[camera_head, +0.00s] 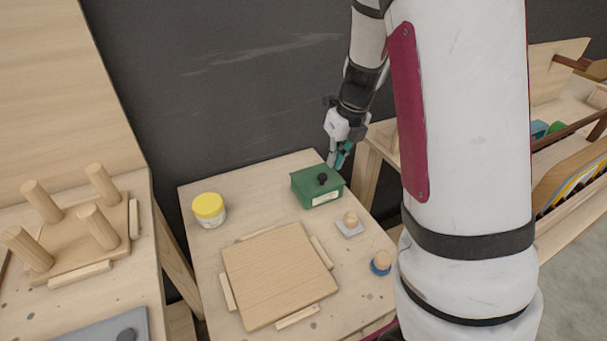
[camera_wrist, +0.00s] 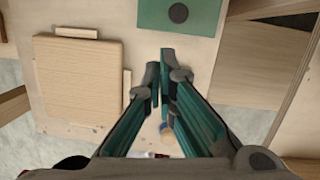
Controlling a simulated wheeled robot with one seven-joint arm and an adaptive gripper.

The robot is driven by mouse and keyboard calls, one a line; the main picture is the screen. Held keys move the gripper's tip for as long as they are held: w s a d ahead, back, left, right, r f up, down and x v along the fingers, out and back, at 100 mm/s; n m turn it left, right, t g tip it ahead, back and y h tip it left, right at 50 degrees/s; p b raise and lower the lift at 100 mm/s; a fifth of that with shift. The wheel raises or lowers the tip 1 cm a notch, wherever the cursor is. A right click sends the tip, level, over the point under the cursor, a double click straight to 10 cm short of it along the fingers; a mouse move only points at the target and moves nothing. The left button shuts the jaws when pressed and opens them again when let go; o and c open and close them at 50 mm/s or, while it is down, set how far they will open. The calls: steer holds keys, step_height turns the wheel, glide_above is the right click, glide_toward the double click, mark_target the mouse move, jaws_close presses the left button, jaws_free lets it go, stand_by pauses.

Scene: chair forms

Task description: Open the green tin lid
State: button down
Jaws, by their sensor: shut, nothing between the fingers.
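The green tin (camera_head: 304,188) stands on the small wooden table, with a pale label on its front. Its green lid (camera_head: 309,177) lies flat on top and carries a black knob (camera_head: 322,179). Part of the green lid (camera_wrist: 152,14) and its dark round knob (camera_wrist: 178,12) show at the top of the wrist view. My gripper (camera_head: 338,162) is above and behind the tin's right side in the head view, apart from it. In the wrist view my gripper (camera_wrist: 159,70) has its fingers together and empty, below the tin in the picture.
A square wooden board (camera_head: 277,275) sits between small rails in the table's middle. A yellow-lidded jar (camera_head: 209,210) stands left. A wooden-knobbed piece (camera_head: 350,226) and a blue-based piece (camera_head: 381,264) stand right. A peg stand (camera_head: 80,238) is on the left table.

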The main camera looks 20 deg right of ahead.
steer(key=w+f, duration=0.1)
steer(key=f, duration=0.3)
steer(key=w+f+m+b, duration=0.1)
steer(key=f, duration=0.3)
steer(key=f+m, duration=0.1)
steer(key=f, duration=0.2)
steer(key=shift+w+d+f+b, duration=0.15)
steer(key=shift+w+f+b, duration=0.2)
steer(key=shift+w+f, duration=0.05)
steer(key=shift+r, duration=0.1)
steer(key=shift+w+r+g+p, duration=0.1)
steer(key=shift+r+g+p, duration=0.25)
steer(key=shift+g, duration=0.15)
